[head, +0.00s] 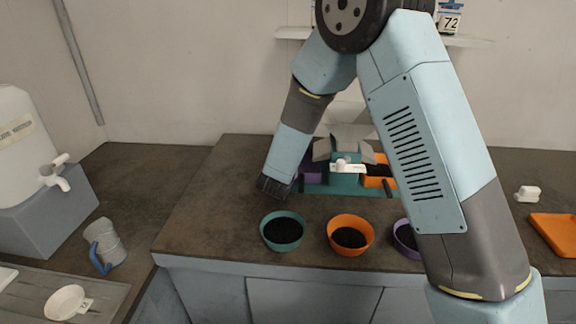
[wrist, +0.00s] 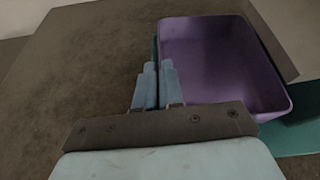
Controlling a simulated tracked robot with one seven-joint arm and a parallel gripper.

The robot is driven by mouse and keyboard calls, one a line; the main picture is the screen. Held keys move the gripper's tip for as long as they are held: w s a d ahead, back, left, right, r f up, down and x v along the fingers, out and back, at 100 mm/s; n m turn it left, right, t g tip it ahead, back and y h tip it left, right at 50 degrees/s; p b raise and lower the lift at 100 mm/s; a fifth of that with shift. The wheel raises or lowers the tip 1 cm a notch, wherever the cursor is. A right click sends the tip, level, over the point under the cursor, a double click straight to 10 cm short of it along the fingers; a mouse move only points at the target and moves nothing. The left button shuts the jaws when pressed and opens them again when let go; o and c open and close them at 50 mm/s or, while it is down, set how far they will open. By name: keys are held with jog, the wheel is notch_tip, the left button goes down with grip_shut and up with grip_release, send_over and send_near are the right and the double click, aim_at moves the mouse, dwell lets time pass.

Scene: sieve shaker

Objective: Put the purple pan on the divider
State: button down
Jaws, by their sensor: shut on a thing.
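The purple pan (wrist: 222,60) fills the right of the wrist view; it is an empty, deep rectangular tray. My gripper (wrist: 159,68) is shut on its left wall, one finger on each side. In the head view the pan (head: 308,166) is mostly hidden behind my arm, and my gripper's fingertips are hidden too. The divider (head: 344,184) has a teal base and body with a grey hopper on top; an orange pan (head: 377,180) sits at its right side. The purple pan is at its left side, over the teal base (wrist: 295,138); I cannot tell whether it touches the base.
Teal (head: 283,231), orange (head: 350,234) and purple (head: 405,238) bowls of dark grains stand along the front edge; my arm partly covers the purple one. An orange tray (head: 556,236) lies far right. A jug (head: 104,243) and a white container (head: 22,135) stand left. The counter left of the divider is clear.

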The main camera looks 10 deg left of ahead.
jog(key=c, duration=1.3)
grip_release()
jog(key=shift+f, duration=0.1)
jog(key=shift+o, duration=0.2)
jog(key=shift+s, duration=0.1)
jog(key=v, duration=1.2)
